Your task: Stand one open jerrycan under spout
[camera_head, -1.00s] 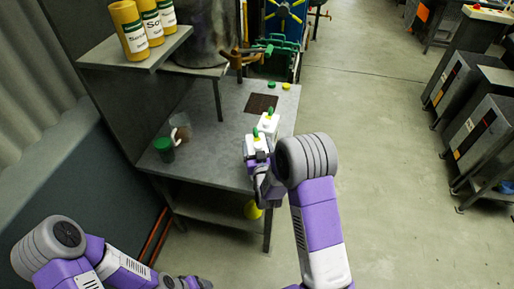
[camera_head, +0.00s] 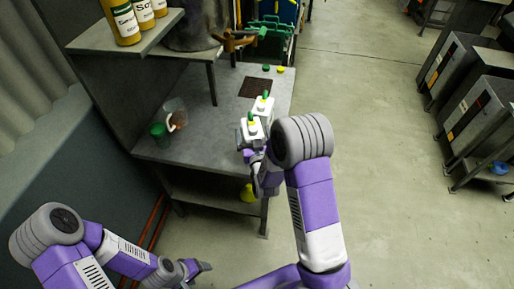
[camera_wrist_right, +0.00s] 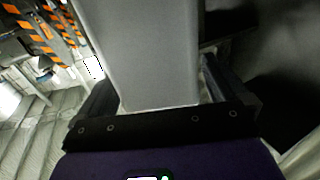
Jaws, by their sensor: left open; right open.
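Two white jerrycans stand one behind the other at the right edge of the grey table; the near one (camera_head: 251,131) and the far one (camera_head: 263,106) both show green and yellow on top. My right gripper (camera_head: 252,150) is open at the near jerrycan. In the right wrist view a pale flat-sided body (camera_wrist_right: 155,55), apparently the near jerrycan, stands between the two spread fingers (camera_wrist_right: 158,95); contact is unclear. A brown spout-like part (camera_head: 234,41) juts out at the table's back. My left gripper (camera_head: 198,268) is open and empty, low at the bottom left.
A dark square plate (camera_head: 256,87) lies on the table (camera_head: 205,135) behind the jerrycans, with green (camera_head: 266,68) and yellow (camera_head: 281,69) discs beyond. A green container (camera_head: 159,134) and a clear vessel (camera_head: 176,113) stand at left. A shelf (camera_head: 120,42) overhangs the back left.

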